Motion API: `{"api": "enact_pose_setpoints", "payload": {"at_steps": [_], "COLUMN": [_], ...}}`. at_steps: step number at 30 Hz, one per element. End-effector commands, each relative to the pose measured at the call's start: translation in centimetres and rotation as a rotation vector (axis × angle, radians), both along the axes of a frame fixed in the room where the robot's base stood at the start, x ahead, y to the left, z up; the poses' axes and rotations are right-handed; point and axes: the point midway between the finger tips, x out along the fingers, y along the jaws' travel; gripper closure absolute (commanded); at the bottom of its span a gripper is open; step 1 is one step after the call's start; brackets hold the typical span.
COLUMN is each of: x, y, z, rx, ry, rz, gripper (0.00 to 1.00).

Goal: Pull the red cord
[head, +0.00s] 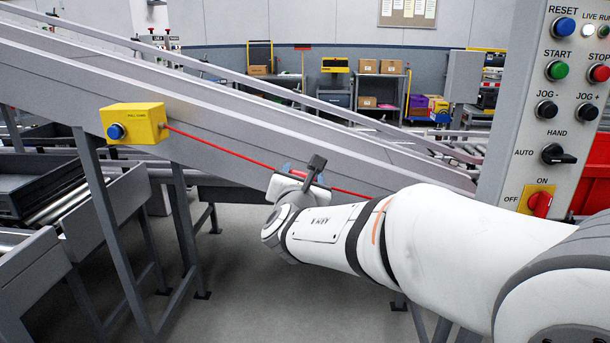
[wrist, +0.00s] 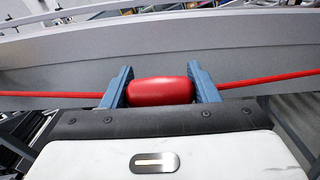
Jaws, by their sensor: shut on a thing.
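The red cord (head: 222,147) runs from a yellow box (head: 133,124) with a blue button, down to the right along the grey conveyor side, and passes behind my arm. In the wrist view the cord (wrist: 255,83) stretches across the picture on both sides of a thicker red grip piece (wrist: 161,91). My gripper (wrist: 160,90) has its two blue fingers at either end of this red piece, shut on it. In the head view my gripper (head: 304,174) is at the cord in front of the conveyor, its fingers partly hidden by the wrist.
The sloping conveyor's side (head: 250,125) lies right behind the cord. A control panel (head: 555,110) with buttons and switches stands at the right. Roller tables and dark trays (head: 40,182) are at the left. Shelves with boxes are far behind.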

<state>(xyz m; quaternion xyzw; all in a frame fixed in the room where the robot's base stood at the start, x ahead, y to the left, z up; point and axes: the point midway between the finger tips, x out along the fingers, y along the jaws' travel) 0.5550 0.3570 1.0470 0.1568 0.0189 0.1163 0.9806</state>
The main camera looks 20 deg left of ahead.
Motion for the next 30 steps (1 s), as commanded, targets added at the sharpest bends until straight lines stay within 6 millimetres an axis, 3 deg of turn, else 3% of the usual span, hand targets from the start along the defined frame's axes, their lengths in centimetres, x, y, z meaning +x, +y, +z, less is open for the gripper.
{"api": "enact_pose_setpoints", "payload": {"at_steps": [3, 11, 12, 18, 20, 30], "x": [-1.0, -1.1, -1.1, -1.0, -1.0, -1.7], "y": [-0.2, -0.3, -0.3, -0.3, -0.3, -0.4], "z": [-0.1, -0.1, -0.2, -0.1, -0.1, 0.0], "rx": [0.000, -0.001, -0.002, -0.001, -0.001, -0.001], "ry": [0.000, 0.002, 0.003, 0.002, 0.001, 0.000], "rz": [0.001, 0.000, 0.000, 0.000, -0.001, 0.001], "gripper": [0.73, 0.73, 0.45, 0.29, 0.24, 0.24]}}
